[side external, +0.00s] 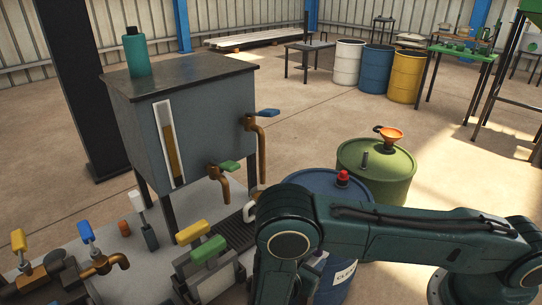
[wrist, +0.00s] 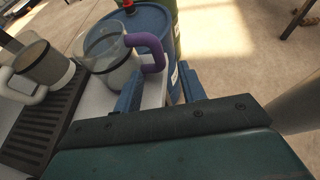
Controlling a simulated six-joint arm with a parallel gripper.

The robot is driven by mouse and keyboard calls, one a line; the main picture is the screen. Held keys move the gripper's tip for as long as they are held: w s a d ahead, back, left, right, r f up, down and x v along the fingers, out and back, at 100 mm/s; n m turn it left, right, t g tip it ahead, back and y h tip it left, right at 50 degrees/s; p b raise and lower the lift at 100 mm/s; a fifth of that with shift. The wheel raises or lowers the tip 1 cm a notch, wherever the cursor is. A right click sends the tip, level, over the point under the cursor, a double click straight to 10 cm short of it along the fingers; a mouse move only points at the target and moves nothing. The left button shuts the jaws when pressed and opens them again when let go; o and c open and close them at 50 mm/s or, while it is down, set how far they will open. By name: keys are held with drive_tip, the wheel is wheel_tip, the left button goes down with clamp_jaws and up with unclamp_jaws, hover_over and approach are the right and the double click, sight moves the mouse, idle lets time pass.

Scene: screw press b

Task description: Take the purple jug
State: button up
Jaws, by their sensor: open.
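The purple jug (wrist: 112,62) is a clear, round jug with a thick purple handle (wrist: 152,45), standing upright in the wrist view near the edge of a pale bench. Its handle points right, toward the space ahead of my fingers. My gripper (wrist: 160,88) is open, with one blue finger on either side of the line to the handle. The handle looks just beyond the fingertips; I cannot tell whether they touch. In the side view my arm hides the jug and the fingers.
A similar jug with a white handle (wrist: 42,65) stands left, by a dark slotted grate (wrist: 42,125). A blue drum (side external: 322,190) with a red cap and a green drum (side external: 375,172) with an orange funnel stand close by. The tank (side external: 190,120) has protruding taps (side external: 262,130).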

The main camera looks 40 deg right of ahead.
drive_tip(key=x, duration=0.4)
drive_tip(key=shift+d, duration=0.1)
idle(0.4)
clamp_jaws()
